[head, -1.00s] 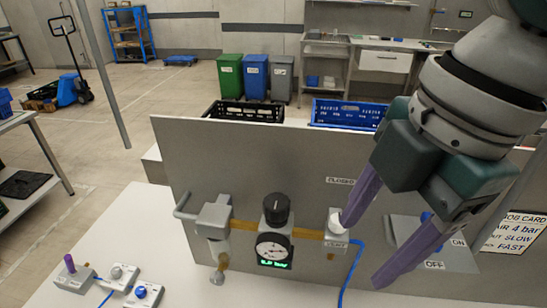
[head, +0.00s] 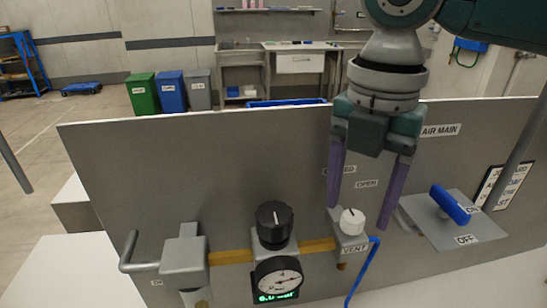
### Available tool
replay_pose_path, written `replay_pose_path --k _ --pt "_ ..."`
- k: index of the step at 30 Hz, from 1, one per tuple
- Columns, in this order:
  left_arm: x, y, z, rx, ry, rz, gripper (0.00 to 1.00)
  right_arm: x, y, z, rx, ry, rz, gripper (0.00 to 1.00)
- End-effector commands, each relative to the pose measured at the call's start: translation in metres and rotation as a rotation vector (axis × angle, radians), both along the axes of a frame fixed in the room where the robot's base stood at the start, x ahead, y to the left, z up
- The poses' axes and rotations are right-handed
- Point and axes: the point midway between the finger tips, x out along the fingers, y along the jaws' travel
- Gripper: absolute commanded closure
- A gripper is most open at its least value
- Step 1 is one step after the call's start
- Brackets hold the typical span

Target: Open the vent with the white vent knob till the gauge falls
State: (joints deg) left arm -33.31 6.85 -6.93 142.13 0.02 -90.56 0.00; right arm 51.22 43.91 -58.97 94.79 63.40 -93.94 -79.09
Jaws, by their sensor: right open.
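The white vent knob (head: 352,221) sits on a grey valve block with a blue hose, above the VENT label (head: 355,249). My right gripper (head: 359,217) is open, its purple fingers pointing down. In the picture the knob lies between the fingertips; I cannot tell whether they are around it or just above it. A finger partly covers the CLOSED label; the OPEN label (head: 367,184) shows between the fingers. The round gauge (head: 278,275) stands left of the knob, with a green display too blurred to read surely. My left gripper is not in view.
A black knob (head: 273,222) rises above the gauge. A grey valve with a bent handle (head: 184,255) is at left. The blue AIR MAIN lever (head: 450,205) stands close to the right of the right finger. The grey panel (head: 150,165) rises behind.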

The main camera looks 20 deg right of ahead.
Motion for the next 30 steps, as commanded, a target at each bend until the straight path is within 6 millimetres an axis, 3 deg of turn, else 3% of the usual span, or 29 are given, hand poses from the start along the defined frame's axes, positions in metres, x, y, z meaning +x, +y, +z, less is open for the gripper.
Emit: replay_pose_path --k 6,13,30 --pt "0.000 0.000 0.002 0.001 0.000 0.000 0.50 0.000 0.000 -0.016 0.000 -0.001 0.001 0.33" --pt "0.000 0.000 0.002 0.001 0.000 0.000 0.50 0.000 0.000 -0.017 0.000 -0.001 0.001 0.33" --pt "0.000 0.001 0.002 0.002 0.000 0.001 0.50 0.000 0.000 -0.017 0.000 -0.001 0.000 0.96"
